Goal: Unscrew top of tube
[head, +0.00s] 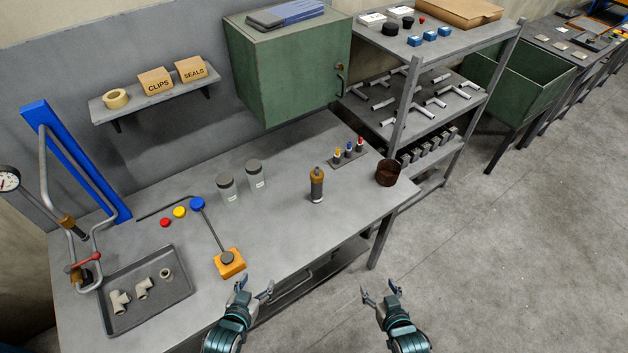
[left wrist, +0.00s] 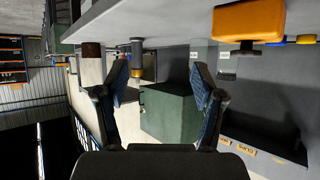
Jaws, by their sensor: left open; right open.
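A tube (head: 317,185) with a brown-gold upper body, a grey lower part and a small grey top stands upright on the grey workbench (head: 285,235), right of the middle. In the left wrist view, which is upside down, what looks like the same tube (left wrist: 136,60) shows between the fingers in the distance. My left gripper (head: 254,291) is open and empty at the bench's front edge, below and left of the tube. My right gripper (head: 380,293) is open and empty over the floor in front of the bench. Neither gripper touches the tube.
An orange block (head: 230,263) with a rod stands near my left gripper. Two jars (head: 228,188) stand left of the tube. A small rack (head: 348,153) and a brown cup (head: 388,172) stand right of it. A tray (head: 147,290) of fittings lies left. Bench before the tube is clear.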

